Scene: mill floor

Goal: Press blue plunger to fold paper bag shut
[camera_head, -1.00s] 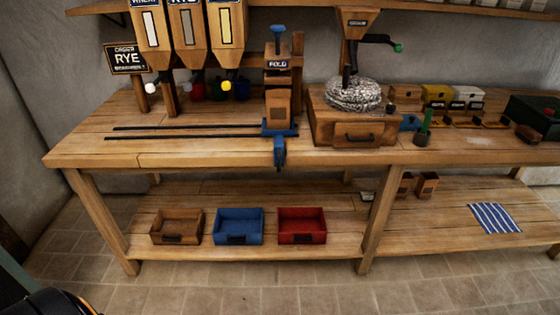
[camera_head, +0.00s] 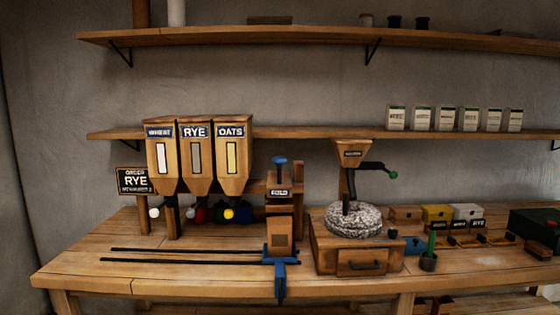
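The blue plunger (camera_head: 279,160) stands raised on top of the wooden fold press (camera_head: 278,192), which carries a FOLD label, at the middle of the workbench. A brown paper bag (camera_head: 280,228) appears to stand upright in the lower part of the press, above a blue base (camera_head: 281,258). Whether its top is folded cannot be told, as the press covers it. Neither of my grippers shows in the head view.
Grain hoppers (camera_head: 196,158) stand left of the press, above two dark rails (camera_head: 180,254) on the workbench (camera_head: 100,280). A stone mill (camera_head: 354,220) stands close on the right. Shelves (camera_head: 300,37) hang above.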

